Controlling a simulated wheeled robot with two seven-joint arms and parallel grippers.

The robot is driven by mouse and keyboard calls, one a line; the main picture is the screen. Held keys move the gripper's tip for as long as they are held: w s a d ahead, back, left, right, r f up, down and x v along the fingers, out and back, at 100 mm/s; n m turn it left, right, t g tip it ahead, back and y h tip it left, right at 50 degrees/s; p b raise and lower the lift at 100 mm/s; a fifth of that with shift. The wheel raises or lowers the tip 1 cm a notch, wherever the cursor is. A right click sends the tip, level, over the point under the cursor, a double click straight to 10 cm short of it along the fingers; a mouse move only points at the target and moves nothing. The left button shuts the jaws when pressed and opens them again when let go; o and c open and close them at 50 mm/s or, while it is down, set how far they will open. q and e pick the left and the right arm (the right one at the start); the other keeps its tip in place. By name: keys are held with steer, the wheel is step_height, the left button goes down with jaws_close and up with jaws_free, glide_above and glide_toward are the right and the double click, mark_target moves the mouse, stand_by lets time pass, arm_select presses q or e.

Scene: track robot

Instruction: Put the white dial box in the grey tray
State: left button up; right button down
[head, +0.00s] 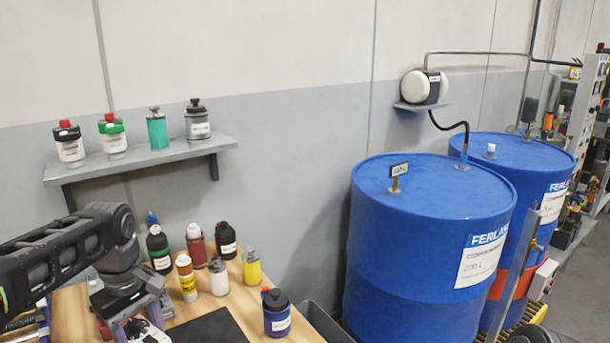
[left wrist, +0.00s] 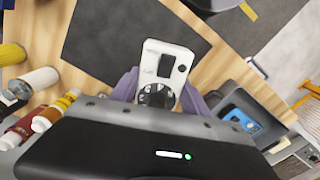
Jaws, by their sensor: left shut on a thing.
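The white dial box (left wrist: 167,62) has a dark window and a round dark dial. In the left wrist view it is between the purple fingers of my left gripper (left wrist: 163,100), which is shut on it. The box is over the wooden table near the black mat; its height is hard to judge. In the head view my left gripper (head: 142,328) is at the bottom left, with a bit of white showing by its fingers. A grey tray (head: 322,327) shows beside the table's right edge, partly cut off. In the left wrist view the grey tray (left wrist: 262,90) holds a blue thing.
Several bottles stand on the table, including a yellow-labelled one (head: 251,267) and a blue jar (head: 276,316) near the tray. A black mat (head: 207,329) lies at the front. Blue drums (head: 420,250) stand to the right. A wall shelf (head: 140,160) holds containers.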

arm_select(q)
steer(key=w+d+f+m, duration=0.2)
steer(key=w+d+m, duration=0.1)
steer(key=d+m, duration=0.1)
steer(key=w+d+f+m, duration=0.2)
steer(key=w+d+m, duration=0.1)
steer(key=d+m, duration=0.1)
steer(key=w+d+f+m, duration=0.2)
steer(key=w+d+m, duration=0.1)
steer(key=d, duration=0.1)
steer(key=shift+w+d+f+m, duration=0.15)
steer(key=shift+w+f+m, duration=0.2)
steer(key=shift+m, duration=0.05)
steer(key=shift+d, duration=0.3)
